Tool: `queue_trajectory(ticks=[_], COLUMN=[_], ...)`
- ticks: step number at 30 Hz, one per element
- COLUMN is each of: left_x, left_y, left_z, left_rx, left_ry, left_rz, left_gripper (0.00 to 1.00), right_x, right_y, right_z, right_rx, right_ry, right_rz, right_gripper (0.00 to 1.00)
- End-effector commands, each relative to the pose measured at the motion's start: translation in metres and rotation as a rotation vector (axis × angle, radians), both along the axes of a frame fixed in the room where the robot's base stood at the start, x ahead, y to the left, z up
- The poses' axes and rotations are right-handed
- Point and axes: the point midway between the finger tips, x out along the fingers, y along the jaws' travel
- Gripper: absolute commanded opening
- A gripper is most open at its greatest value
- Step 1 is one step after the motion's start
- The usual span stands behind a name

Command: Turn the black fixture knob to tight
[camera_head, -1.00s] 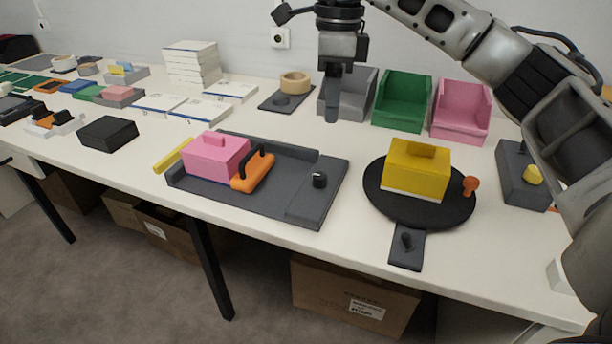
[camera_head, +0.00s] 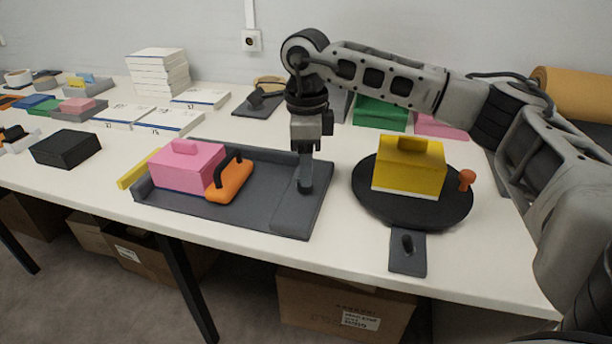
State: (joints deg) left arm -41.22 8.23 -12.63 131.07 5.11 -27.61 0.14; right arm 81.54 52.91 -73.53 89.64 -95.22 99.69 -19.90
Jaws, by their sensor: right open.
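The dark grey fixture tray (camera_head: 262,205) lies on the table and holds a pink block (camera_head: 187,167) with an orange clamp handle (camera_head: 231,181) beside it. My right gripper (camera_head: 305,186) points straight down over the right part of this tray, where the black fixture knob stands. The gripper's fingers hide the knob, so I cannot see its pointer or whether the fingers touch it. The two fingers line up in this view and their gap does not show. My left gripper is not in view.
A black turntable (camera_head: 375,212) with a yellow block (camera_head: 410,168) and an orange peg (camera_head: 466,179) stands right of the tray. A small plate with a black lever (camera_head: 407,243) lies in front. Green (camera_head: 380,112) and pink (camera_head: 440,127) bins stand behind my arm.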

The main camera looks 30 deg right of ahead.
Motion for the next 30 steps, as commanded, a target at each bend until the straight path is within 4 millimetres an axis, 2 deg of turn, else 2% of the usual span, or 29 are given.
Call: queue_trajectory(ticks=[3, 6, 17, 22, 30], left_x=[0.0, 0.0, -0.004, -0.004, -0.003], left_y=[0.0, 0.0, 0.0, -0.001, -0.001], left_z=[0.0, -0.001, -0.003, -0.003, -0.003], left_rx=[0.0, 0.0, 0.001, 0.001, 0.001], left_ry=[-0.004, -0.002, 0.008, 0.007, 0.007], left_rz=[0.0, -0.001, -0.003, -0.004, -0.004], left_gripper=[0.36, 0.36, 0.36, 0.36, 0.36], right_x=[0.0, 0.0, 0.0, 0.0, 0.0], right_y=[0.0, 0.0, 0.0, 0.0, 0.0], right_z=[-0.017, -0.025, -0.03, -0.029, -0.029], right_rx=[0.0, 0.001, 0.001, 0.001, 0.001], right_ry=[0.001, 0.001, -0.001, -0.001, -0.001], right_rz=[0.0, 0.0, 0.0, 0.0, -0.014], right_gripper=[0.5, 0.5, 0.5, 0.06, 0.05])
